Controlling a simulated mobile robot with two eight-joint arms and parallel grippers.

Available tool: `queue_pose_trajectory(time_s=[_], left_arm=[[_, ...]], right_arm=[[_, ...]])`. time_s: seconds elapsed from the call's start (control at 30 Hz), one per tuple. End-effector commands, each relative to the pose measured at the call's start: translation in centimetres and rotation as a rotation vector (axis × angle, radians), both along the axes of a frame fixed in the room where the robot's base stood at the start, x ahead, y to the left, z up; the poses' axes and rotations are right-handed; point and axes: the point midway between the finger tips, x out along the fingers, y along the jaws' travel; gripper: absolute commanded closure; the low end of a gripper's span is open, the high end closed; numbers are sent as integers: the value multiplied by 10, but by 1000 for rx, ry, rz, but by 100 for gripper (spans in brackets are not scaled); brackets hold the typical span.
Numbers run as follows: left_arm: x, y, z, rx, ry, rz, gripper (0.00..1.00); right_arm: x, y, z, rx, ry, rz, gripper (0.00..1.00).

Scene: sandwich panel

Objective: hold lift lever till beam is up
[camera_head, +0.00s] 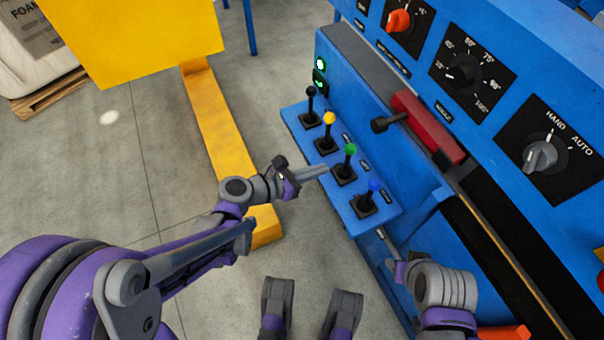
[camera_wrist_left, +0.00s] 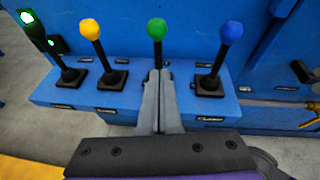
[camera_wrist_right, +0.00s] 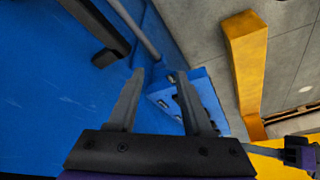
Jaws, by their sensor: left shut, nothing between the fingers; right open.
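Four levers stand in a row on a blue ledge (camera_head: 296,117): black knob (camera_head: 311,91), yellow knob (camera_head: 329,118), green knob (camera_head: 350,149) and blue knob (camera_head: 373,185). Their labels are too small to read, so I cannot tell which is the lift lever. My left gripper (camera_head: 325,169) is shut and empty, its tips close to the green lever. In the left wrist view its fingers (camera_wrist_left: 158,74) overlap the green lever's shaft below the green knob (camera_wrist_left: 156,28); contact is unclear. My right gripper (camera_wrist_right: 155,88) is open and empty beside the blue machine. I cannot identify the beam surely.
A red block (camera_head: 430,128) and a black handle (camera_head: 388,123) sit on the machine behind the levers. Above are dials and a HAND/AUTO knob (camera_head: 541,155). Two green lamps (camera_head: 320,64) glow.

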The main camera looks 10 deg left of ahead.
Motion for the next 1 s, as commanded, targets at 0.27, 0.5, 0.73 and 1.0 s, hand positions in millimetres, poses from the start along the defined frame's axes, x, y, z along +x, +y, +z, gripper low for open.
queue_pose_trajectory(time_s=[0.27, 0.5, 0.73, 1.0], left_arm=[[28, -30, 7, -1, 0, -1, 100], [35, -36, 12, 1, -1, 1, 100], [35, -36, 12, 0, 0, 1, 100], [49, -57, 20, -2, 0, -3, 100]], right_arm=[[1, 0, -5, 0, 1, 0, 50], [1, 0, -6, 0, 1, 0, 50], [1, 0, -6, 0, 1, 0, 50], [0, 0, 2, 0, 0, 0, 50]])
